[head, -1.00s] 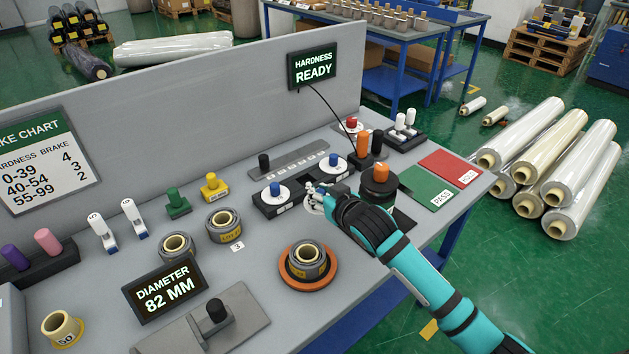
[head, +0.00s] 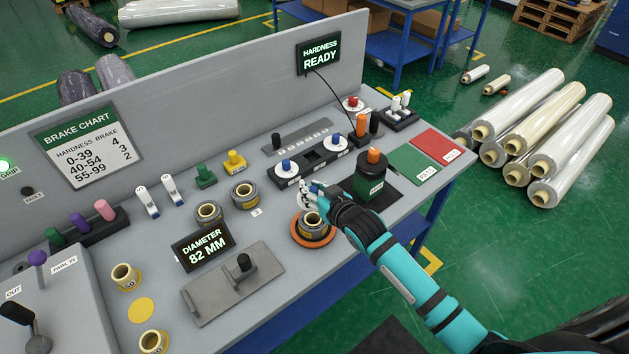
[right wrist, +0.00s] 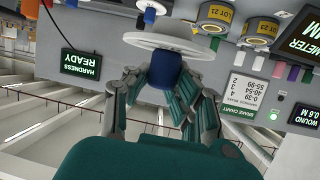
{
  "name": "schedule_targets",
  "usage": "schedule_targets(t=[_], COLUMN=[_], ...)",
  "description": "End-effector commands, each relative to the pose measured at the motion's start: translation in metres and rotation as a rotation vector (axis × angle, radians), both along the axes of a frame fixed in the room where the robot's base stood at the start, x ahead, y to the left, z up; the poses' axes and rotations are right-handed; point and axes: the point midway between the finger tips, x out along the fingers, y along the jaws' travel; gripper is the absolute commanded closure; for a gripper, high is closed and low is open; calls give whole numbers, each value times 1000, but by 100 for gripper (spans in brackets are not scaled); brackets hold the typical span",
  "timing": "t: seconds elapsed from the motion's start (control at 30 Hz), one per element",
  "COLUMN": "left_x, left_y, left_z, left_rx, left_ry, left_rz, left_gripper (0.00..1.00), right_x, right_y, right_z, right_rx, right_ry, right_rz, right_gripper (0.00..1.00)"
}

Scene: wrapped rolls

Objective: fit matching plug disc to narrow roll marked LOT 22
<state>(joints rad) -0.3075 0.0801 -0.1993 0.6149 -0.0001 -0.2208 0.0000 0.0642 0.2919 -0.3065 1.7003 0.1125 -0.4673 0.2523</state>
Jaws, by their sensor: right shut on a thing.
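My right gripper (head: 318,192) is shut on the blue knob (right wrist: 168,70) of a white plug disc (right wrist: 160,42). In the head view the disc (head: 303,201) is partly hidden by the fingers. It is over or just behind the wrapped roll (head: 312,231) on the orange ring (head: 299,240); I cannot tell the gap. Two more wrapped rolls (head: 208,213) (head: 244,195) stand to the left, and their labels, (right wrist: 217,13) and (right wrist: 262,28), seem to read LOT 21 and LOT 22 in the right wrist view. My left gripper is not in view.
A black rack (head: 312,157) holds two blue-knobbed discs behind the gripper. A dark canister (head: 371,185) with an orange knob stands close to its right. The diameter display (head: 202,246) and a grey slide plate (head: 238,287) are at front left. Green and red pads (head: 413,166) lie at right.

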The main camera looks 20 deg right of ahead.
Motion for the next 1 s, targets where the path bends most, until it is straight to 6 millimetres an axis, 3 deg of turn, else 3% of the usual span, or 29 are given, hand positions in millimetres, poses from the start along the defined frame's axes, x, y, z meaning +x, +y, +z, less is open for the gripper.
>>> schedule_targets(t=[0.2,0.47,1.0], left_x=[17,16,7], left_y=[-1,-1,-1], left_z=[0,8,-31], left_rx=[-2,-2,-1], left_ry=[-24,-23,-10], left_rz=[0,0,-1], left_gripper=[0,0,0], right_x=[0,0,0], right_y=[0,0,0], right_z=[-1,2,-51], right_rx=[0,13,12], right_ry=[-1,3,4], right_rz=[0,-9,-9], right_gripper=[100,100,100])
